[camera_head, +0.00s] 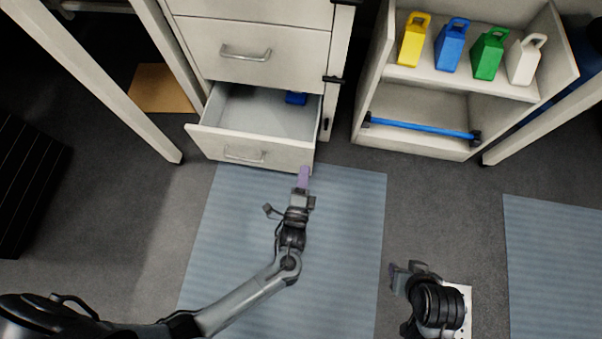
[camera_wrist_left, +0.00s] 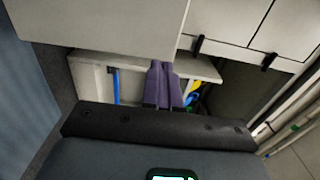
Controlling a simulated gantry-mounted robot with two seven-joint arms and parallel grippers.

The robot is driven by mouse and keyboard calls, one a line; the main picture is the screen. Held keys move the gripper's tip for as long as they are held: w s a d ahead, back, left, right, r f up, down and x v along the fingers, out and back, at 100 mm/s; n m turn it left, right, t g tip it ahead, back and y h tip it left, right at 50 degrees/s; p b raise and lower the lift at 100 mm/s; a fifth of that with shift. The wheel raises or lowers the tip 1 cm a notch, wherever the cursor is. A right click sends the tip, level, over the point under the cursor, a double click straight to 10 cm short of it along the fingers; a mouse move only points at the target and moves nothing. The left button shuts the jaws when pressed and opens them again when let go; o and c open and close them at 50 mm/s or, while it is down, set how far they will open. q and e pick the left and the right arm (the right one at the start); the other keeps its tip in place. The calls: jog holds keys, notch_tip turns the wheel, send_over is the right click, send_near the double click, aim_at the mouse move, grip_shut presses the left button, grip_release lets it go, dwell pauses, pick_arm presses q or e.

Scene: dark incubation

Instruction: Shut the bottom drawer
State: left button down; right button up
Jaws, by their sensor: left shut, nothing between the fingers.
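The bottom drawer (camera_head: 252,155) of the white cabinet is pulled out, with its inside showing. Its front has a grey bar handle (camera_head: 245,156). My left gripper (camera_head: 304,174) is shut and empty, its purple fingers at the lower right corner of the drawer front. I cannot tell whether they touch it. In the left wrist view the purple fingertips (camera_wrist_left: 162,84) are together, in front of a pale panel. My right gripper (camera_head: 398,275) is low in the head view, away from the drawer; its fingers do not show clearly.
A small blue object (camera_head: 296,98) lies in the drawer at the back right. The drawer above (camera_head: 250,52) is shut. An open shelf unit (camera_head: 425,143) with yellow, blue, green and white jugs and a blue bar stands at right. A blue mat (camera_head: 340,230) covers the floor in front.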

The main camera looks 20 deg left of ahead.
aim_at(308, 151)
pick_arm(q)
jog(key=w, duration=0.1)
jog(key=w+b, duration=0.1)
jog(key=w, duration=0.1)
jog(key=shift+w+a+f+b, duration=0.1)
jog(key=shift+w+a+b, duration=0.15)
jog(key=shift+w+b, duration=0.05)
jog(key=shift+w+a, duration=0.1)
jog(key=shift+w, duration=0.5)
pick_arm(e)
jog(key=shift+f, duration=1.3)
